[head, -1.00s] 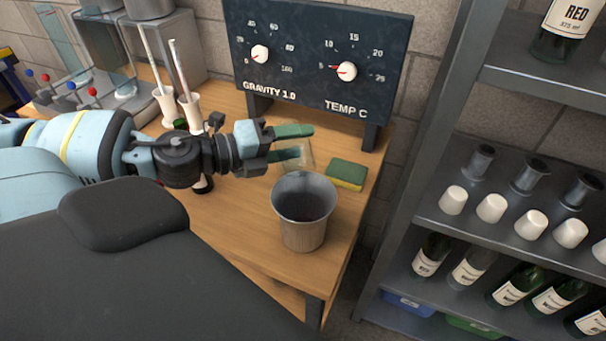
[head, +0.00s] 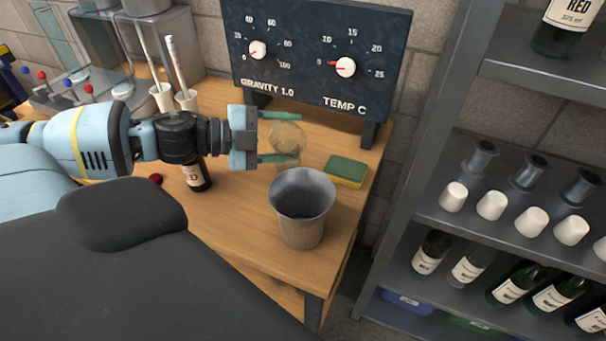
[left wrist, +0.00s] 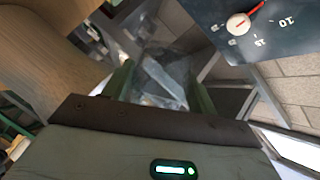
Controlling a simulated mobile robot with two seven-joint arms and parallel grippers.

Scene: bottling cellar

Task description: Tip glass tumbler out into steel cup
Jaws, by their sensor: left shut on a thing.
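The steel cup (head: 300,238) stands upright and open on the wooden bench near its right end; I see no liquid in it. My left gripper (head: 283,138) is shut on the clear glass tumbler (head: 289,140), just behind and above the cup in the head view. The tumbler looks tilted, with a round face turned toward the head camera; its contents are hard to make out. In the left wrist view the tumbler (left wrist: 160,80) shows as clear glass between the two green fingers of the left gripper (left wrist: 162,88). My right gripper is not in view.
A green and yellow sponge (head: 346,172) lies right of the tumbler. A dark gauge panel (head: 315,55) stands behind. A dark bottle (head: 195,175) stands below my left wrist. A metal shelf (head: 445,225) with bottles and white cups stands to the right.

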